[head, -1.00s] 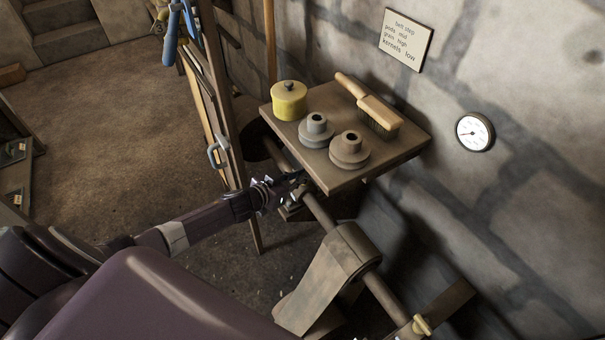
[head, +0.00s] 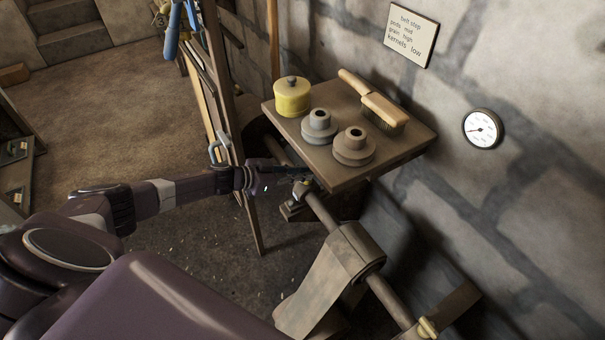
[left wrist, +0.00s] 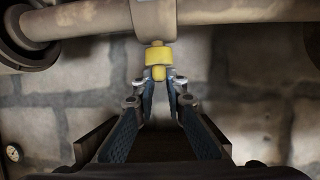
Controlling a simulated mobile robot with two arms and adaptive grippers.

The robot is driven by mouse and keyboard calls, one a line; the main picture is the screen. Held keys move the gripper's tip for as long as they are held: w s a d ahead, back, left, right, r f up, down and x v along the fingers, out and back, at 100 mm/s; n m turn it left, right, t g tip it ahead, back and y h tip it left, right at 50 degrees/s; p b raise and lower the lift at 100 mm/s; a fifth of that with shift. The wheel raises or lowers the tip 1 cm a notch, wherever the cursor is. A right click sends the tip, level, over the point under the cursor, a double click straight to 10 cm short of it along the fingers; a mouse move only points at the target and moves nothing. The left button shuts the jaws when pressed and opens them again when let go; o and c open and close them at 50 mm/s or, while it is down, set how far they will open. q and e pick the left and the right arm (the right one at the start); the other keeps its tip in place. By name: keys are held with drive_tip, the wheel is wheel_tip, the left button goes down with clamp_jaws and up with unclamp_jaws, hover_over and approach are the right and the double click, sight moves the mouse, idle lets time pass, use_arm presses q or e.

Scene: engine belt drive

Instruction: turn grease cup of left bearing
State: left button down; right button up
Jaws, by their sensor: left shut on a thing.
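The left bearing (head: 291,211) carries the shaft beneath the near edge of the wooden shelf. My right gripper is not in view.
The wooden shelf (head: 400,152) overhangs the bearing and holds a yellow tin (head: 292,98), two grey stepped pulleys (head: 353,147) and a brush (head: 380,105). A belt (head: 325,285) runs over the shaft (head: 322,211). A wooden frame (head: 232,140) stands close behind my left arm.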

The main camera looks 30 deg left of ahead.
use_arm(q)
drive_tip(key=shift+s+f, duration=0.1)
drive_tip(key=shift+f, duration=0.1)
drive_tip(key=c, duration=2)
unclamp_jaws()
drive_tip(key=shift+o, duration=0.2)
drive_tip(key=v, duration=1.2)
drive_tip(key=shift+r, duration=0.2)
